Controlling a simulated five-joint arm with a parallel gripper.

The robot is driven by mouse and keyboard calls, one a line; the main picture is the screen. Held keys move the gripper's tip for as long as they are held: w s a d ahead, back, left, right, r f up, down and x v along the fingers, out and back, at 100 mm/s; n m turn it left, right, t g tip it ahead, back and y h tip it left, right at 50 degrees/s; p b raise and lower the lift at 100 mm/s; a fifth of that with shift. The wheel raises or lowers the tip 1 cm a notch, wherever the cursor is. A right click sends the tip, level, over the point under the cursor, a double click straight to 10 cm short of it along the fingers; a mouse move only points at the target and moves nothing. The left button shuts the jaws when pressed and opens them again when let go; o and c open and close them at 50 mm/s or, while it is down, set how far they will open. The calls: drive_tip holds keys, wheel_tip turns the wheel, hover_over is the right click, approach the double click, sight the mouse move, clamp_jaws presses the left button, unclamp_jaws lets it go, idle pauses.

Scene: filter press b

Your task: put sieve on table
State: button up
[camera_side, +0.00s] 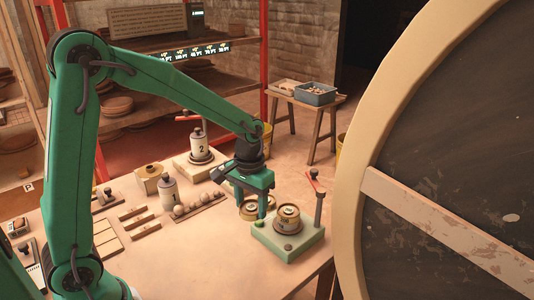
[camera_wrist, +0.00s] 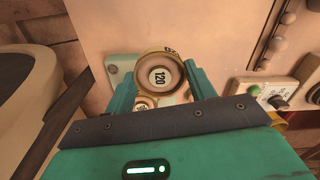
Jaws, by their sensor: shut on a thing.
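My gripper (camera_side: 257,200) is shut on a round brass-rimmed sieve (camera_side: 248,212). Another brass can-like piece (camera_side: 288,219) with a label stands upright on the press. In the wrist view the press (camera_wrist: 118,72) shows partly behind the held sieve.
The press has an upright lever (camera_side: 319,205) on its right. Weights marked 1 (camera_side: 168,193) and 2 (camera_side: 199,147) stand farther left and back. A big round wheel (camera_side: 440,150) fills the right side. Some bare table lies left of the press.

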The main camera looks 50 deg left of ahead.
hover_over(238, 219)
wheel_tip(238, 219, down, 7)
idle(0.4)
drive_tip(key=shift+f, duration=0.1)
drive_tip(key=shift+f, duration=1.9)
drive_tip(key=shift+f, duration=0.15)
drive_tip(key=o, duration=1)
wheel_tip(238, 219, up, 12)
drive_tip(key=shift+r, duration=0.2)
